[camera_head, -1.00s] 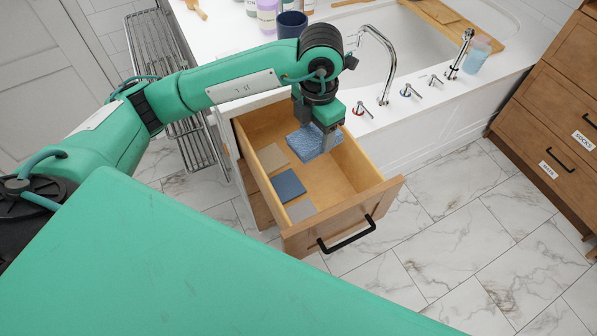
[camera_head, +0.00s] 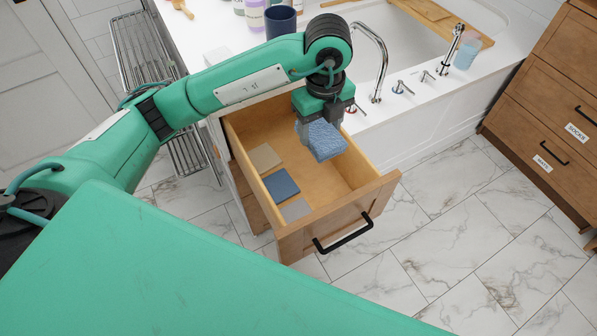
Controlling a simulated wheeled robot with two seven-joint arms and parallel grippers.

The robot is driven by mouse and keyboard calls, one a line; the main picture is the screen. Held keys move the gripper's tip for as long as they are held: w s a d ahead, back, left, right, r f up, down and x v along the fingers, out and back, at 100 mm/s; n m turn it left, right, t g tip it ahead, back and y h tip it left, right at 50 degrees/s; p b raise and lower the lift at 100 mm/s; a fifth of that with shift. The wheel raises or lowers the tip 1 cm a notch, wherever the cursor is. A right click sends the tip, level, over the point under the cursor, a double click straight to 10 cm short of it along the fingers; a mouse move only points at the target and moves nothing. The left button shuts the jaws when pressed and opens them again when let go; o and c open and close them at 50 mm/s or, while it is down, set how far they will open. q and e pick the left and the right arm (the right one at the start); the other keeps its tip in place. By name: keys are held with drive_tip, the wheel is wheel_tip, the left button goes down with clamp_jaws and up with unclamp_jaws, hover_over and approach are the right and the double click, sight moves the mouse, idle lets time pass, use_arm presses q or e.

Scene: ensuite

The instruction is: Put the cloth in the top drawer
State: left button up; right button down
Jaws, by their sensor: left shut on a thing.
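A blue folded cloth (camera_head: 326,140) is held in my left gripper (camera_head: 308,132), which is shut on it. The gripper and cloth are over the open top drawer (camera_head: 338,222) of the cabinet beside the bathtub. The cloth overlaps the back right part of the drawer in the picture; I cannot tell whether it touches the drawer floor. Three flat folded pieces lie along the drawer's left side: a tan one (camera_head: 265,158), a dark blue one (camera_head: 281,186) and a grey one (camera_head: 295,210). My right gripper is not in view.
A white tub with a chrome faucet (camera_head: 371,55) and handles stands behind and right of the drawer. A metal rack (camera_head: 150,60) is at the left. A brown dresser (camera_head: 545,110) stands at the right.

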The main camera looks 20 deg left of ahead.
use_arm(q)
wheel_tip(320, 180, down, 15)
drive_tip(key=shift+r, duration=0.1)
drive_tip(key=shift+f, duration=2.35)
drive_tip(key=shift+f, duration=0.15)
drive_tip(key=o, duration=1.1)
drive_tip(key=shift+c, duration=0.2)
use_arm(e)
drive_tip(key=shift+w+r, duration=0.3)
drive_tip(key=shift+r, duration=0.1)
